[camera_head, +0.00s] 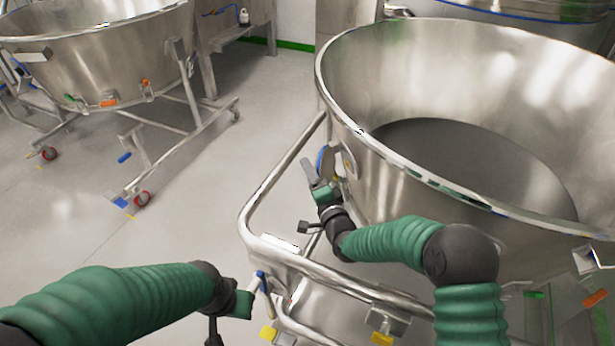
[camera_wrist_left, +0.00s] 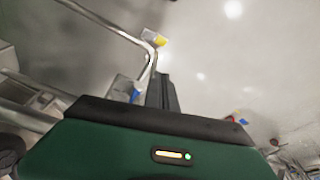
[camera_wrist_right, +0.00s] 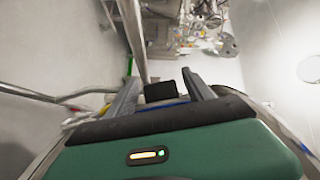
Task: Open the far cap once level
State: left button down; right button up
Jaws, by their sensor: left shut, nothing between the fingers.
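A large open steel bowl (camera_head: 400,180) fills the right of the head view. On its left outer wall sits a round cap-like fitting with a blue edge (camera_head: 324,160); I cannot tell whether this is the far cap. My right gripper (camera_head: 312,174) is beside this fitting and partly covers it. In the right wrist view its two fingers (camera_wrist_right: 160,85) stand apart, with a dark block (camera_wrist_right: 160,91) showing between them. My left gripper (camera_head: 257,287) is shut and empty by the trolley frame, near a small blue part. Its fingers (camera_wrist_left: 162,92) are together in the left wrist view.
A tubular steel trolley rail (camera_head: 262,195) curves around the bowl, close to both grippers. Yellow-tagged feet (camera_head: 268,333) are low on the frame. A second steel bowl (camera_head: 110,50) on a wheeled frame stands at left. The grey floor (camera_head: 200,220) between is clear.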

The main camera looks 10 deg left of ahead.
jog(key=shift+s+a+f, duration=0.1)
jog(key=shift+a, duration=0.1)
jog(key=shift+r, duration=0.2)
notch_tip(320, 180, up, 3)
jog(key=shift+r+p, duration=0.15)
jog(key=shift+p, duration=0.8)
jog(key=s+d+r+p, duration=0.1)
jog(key=s+p, duration=0.1)
jog(key=s, duration=1.4)
jog(key=shift+d+p, duration=0.35)
jog(key=shift+d, duration=0.05)
jog(key=shift+w+d, duration=0.2)
jog(key=shift+c, duration=0.9)
jog(key=shift+m+t+h, duration=0.6)
jog(key=shift+m+h, duration=0.1)
jog(key=shift+h, duration=0.1)
jog(key=d, duration=0.3)
jog(key=w+d+p, duration=0.1)
jog(key=d, duration=0.3)
jog(key=w+d+p, duration=0.1)
jog(key=d, duration=0.3)
jog(key=shift+w+d+f, duration=0.2)
jog(key=shift+f, duration=0.05)
jog(key=c, duration=0.9)
jog(key=b+x, duration=0.1)
jog(key=x, duration=0.8)
jog(key=shift+w+a+f, duration=0.1)
jog(key=shift+w+a, duration=0.05)
grip_shut()
jog(key=shift+w, duration=0.2)
